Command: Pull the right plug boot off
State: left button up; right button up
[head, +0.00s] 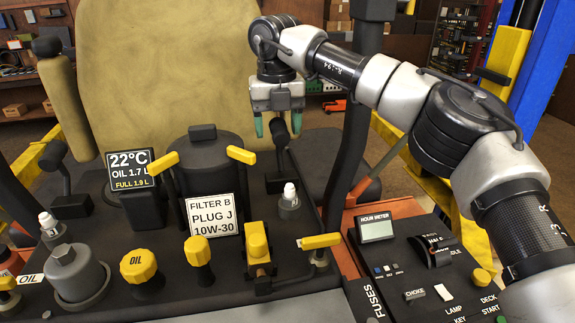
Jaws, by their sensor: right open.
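My right gripper (278,124) hangs down above the right side of the engine deck, its two teal fingertips apart. A black knob-like piece on a stalk (280,134), probably the right plug boot, shows between and just below the fingertips. I cannot tell whether they touch it or whether it stands behind them. In front of it, a white-tipped plug (289,196) stands upright in the deck, its tip bare. A similar black piece (54,154) and white-tipped plug (49,224) stand at the left. My left gripper is not in view.
A black canister (208,150) with yellow clips stands mid-deck, with a label card (213,215) in front. A yellow oil cap (138,266), yellow knob (199,254) and yellow lever (321,241) line the front. A control panel (405,275) is at right, the seat (165,70) behind.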

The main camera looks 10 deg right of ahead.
jog(key=shift+r, duration=0.1)
jog(key=shift+r, duration=3.4)
